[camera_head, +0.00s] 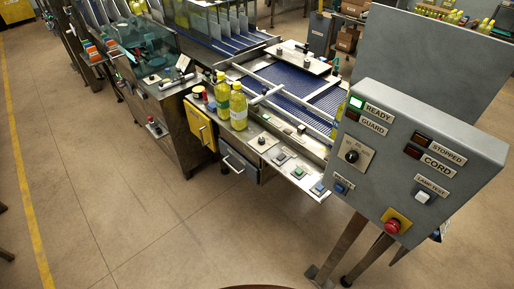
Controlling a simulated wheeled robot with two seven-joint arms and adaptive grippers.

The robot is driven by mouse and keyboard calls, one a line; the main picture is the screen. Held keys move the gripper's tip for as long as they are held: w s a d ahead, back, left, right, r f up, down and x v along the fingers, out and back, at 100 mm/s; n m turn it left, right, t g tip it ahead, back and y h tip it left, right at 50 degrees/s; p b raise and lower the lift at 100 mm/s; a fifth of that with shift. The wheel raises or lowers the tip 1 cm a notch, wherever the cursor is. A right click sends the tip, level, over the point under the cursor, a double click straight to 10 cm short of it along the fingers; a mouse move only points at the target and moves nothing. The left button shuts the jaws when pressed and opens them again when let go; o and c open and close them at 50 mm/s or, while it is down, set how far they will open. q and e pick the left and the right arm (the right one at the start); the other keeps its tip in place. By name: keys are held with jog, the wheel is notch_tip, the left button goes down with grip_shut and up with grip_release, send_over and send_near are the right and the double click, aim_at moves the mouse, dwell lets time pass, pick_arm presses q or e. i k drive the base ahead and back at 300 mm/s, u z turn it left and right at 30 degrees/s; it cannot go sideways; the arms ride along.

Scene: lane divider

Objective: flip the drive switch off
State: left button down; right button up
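No switch in the head view has a readable "drive" label, so I cannot tell for sure which one it is. A black rotary knob (351,156) sits on a light plate at the left of the grey control panel (440,125); its markings are too small to read. Another small black knob (262,140) sits on the machine's front ledge, and a further one (153,79) on the machine at the left. The panel's green READY lamp (356,102) looks lit. The GUARD, STOPPED and CORD lamps look dark. Neither of my grippers is in view.
The panel also carries a red mushroom button (392,226), a white lamp test button (422,197) and a blue button (340,188). Yellow bottles (238,106) stand on the ledge beside the blue conveyor (290,105). The floor (170,235) in front is clear.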

aim_at(282, 156)
jog(key=i, duration=0.9)
jog(key=z, duration=0.35)
